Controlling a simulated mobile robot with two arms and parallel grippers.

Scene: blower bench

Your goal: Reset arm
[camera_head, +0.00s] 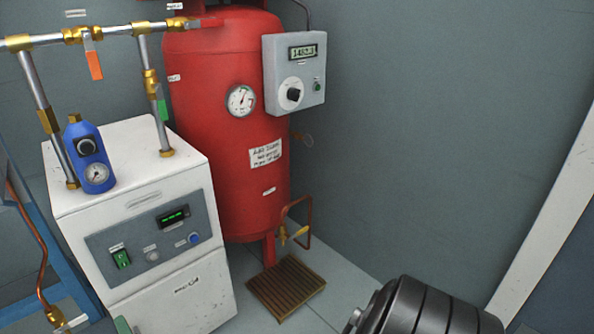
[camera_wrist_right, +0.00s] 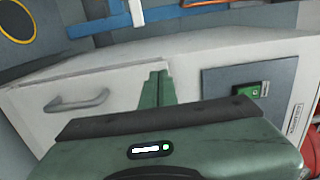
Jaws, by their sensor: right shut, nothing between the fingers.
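My right gripper (camera_wrist_right: 157,78) is green and shut, with nothing between its fingers. In the wrist view its fingers point at the front of the white cabinet (camera_wrist_right: 130,70), between a drawer handle (camera_wrist_right: 78,101) on the left and a dark control panel (camera_wrist_right: 245,85) on the right. I cannot tell whether the fingertips touch the cabinet. In the head view only a small green part of it (camera_head: 122,325) shows at the bottom edge, by the white cabinet (camera_head: 170,300). My left gripper is not in view.
A red tank (camera_head: 215,120) with a gauge and a grey control box (camera_head: 295,72) stands behind the cabinet. Pipes with valves and a blue gauge unit (camera_head: 88,155) rise over the cabinet top. A slatted wooden mat (camera_head: 286,288) lies on the floor. A blue frame stands left.

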